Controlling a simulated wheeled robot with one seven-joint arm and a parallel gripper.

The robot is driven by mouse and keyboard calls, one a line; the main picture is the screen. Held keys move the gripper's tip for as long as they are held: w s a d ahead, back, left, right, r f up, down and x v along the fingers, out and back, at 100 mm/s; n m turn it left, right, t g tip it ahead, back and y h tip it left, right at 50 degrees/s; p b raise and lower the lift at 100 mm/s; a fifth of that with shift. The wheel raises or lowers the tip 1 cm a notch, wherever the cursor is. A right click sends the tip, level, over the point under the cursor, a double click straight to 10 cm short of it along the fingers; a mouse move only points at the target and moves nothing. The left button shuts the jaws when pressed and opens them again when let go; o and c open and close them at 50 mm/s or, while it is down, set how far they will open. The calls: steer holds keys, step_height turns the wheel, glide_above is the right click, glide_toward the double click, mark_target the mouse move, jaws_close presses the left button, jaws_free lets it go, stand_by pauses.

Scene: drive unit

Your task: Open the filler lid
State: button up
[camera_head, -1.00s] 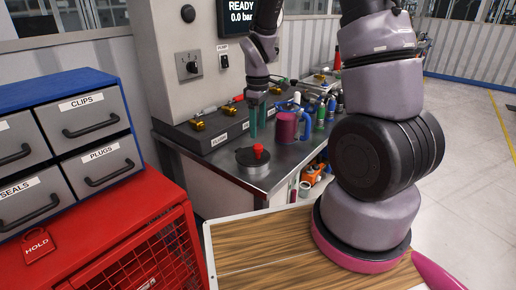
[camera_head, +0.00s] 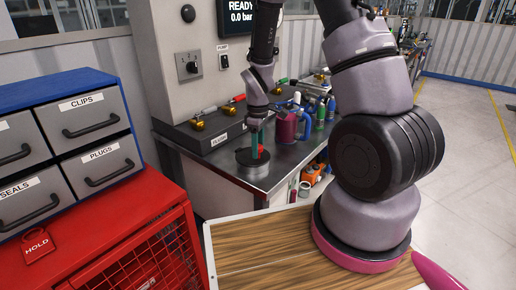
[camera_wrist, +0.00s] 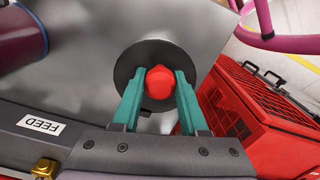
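The filler lid (camera_head: 246,158) is a black disc with a red knob (camera_wrist: 160,83) on top. It sits on a short round metal filler neck (camera_head: 259,174) at the front of the steel bench. My gripper (camera_head: 257,152) points down over the lid and partly hides the knob in the head view. In the wrist view my gripper (camera_wrist: 160,76) has its two teal fingers apart, one on each side of the red knob. Whether the fingertips touch the knob is hard to tell. The lid (camera_wrist: 128,66) lies flat and closed.
A dark valve block (camera_head: 205,135) with brass fittings runs along the bench behind. A magenta mug (camera_head: 285,126) and several bottles stand to the right. A red crate (camera_head: 130,235) and a drawer unit (camera_head: 62,165) are at left.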

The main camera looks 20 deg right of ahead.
jaws_close()
stand_by(1.1)
